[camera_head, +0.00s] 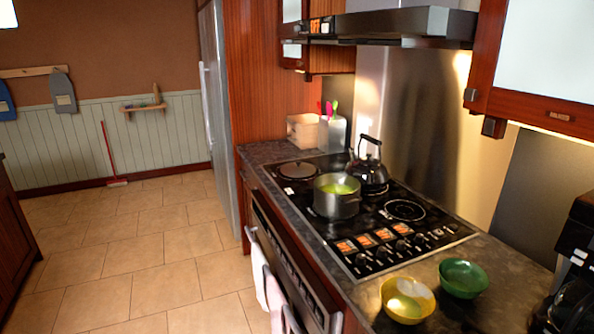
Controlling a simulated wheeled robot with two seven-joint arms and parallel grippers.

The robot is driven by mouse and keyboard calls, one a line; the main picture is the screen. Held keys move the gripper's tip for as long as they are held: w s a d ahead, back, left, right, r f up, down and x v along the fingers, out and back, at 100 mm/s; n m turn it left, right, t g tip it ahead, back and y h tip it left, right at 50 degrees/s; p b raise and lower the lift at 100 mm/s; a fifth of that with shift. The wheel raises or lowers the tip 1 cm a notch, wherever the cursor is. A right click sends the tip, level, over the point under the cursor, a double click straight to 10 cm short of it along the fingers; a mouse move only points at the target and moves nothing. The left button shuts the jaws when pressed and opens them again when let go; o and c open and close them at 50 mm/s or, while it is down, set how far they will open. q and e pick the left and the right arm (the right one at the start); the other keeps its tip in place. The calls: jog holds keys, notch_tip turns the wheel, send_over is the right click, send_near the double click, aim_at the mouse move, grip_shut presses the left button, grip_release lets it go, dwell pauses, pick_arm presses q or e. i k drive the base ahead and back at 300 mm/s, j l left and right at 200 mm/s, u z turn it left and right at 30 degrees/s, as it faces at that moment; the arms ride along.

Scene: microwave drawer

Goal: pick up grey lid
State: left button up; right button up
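I cannot make out a grey lid in the head view. A grey pot (336,201) stands uncovered on the black cooktop (345,242), with yellow-green contents showing inside. A dark round disc (298,171) with a pale rim lies at the cooktop's back left; it looks like a burner, but I cannot tell for sure. Neither of my grippers is in view.
A black kettle (369,167) stands behind the pot. A yellow bowl (407,300) and a green bowl (463,278) sit on the near counter. A dark object (575,255) fills the right edge. The tiled floor (140,250) at left is clear.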

aim_at(297, 169)
jog(key=i+j+u, duration=0.35)
jog(key=i, duration=0.25)
jog(key=i+j+u, duration=0.35)
jog(key=i, duration=0.3)
jog(key=i+u, duration=0.35)
jog(key=i, duration=0.25)
jog(key=i+j+z, duration=0.1)
jog(key=i+z, duration=0.3)
jog(key=i+j+z, duration=0.25)
jog(key=i+z, duration=0.15)
jog(key=i+j+z, duration=0.4)
jog(key=i+l, duration=0.05)
